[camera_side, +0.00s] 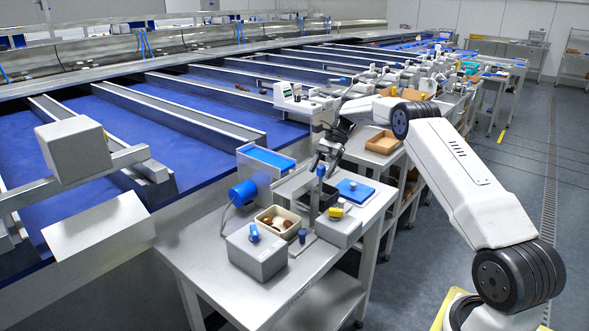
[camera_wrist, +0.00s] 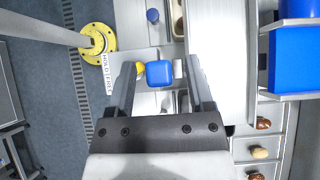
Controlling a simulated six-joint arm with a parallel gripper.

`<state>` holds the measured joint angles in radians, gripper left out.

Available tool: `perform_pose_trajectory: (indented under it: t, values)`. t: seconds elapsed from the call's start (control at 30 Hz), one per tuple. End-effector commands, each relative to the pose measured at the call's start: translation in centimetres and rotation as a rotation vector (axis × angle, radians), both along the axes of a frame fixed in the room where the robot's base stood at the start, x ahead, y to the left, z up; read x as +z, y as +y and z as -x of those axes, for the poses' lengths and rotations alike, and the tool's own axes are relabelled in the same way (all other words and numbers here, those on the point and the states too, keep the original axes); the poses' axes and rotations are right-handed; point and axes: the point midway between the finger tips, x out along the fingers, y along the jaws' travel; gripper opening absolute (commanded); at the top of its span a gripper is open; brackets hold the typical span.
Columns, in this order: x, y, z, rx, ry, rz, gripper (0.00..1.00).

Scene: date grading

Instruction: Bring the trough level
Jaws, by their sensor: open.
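A blue-capped post (camera_side: 320,172) stands on the near bench, and what looks like the same blue square cap (camera_wrist: 159,73) shows in the wrist view. My gripper (camera_side: 322,157) is above the post. In the wrist view my gripper (camera_wrist: 162,68) is open, with one finger on each side of the blue cap and gaps beside it. I cannot tell which part is the trough. A cream tray (camera_side: 262,217) holding brown dates sits beside the post; its edge shows in the wrist view (camera_wrist: 178,35). Its tilt is hard to judge.
A grey box (camera_side: 258,257) with a blue knob (camera_side: 253,233) stands left of the post. A yellow knob (camera_side: 336,212) is close to the post on the right. A blue cylinder (camera_side: 243,193) and a blue-topped bin (camera_side: 266,158) are behind. The bench front (camera_side: 215,270) is clear.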

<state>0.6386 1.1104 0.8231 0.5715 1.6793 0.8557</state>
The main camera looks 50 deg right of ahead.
Motion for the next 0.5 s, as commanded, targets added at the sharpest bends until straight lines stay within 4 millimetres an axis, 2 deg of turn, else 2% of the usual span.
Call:
perform_pose_trajectory:
  t: [0.27,0.5]
  values:
    - [0.4,-0.4,0.0,0.0,0.0,0.0,0.68]
    - [1.6,-1.6,0.0,-0.001,-0.001,0.001,0.68]
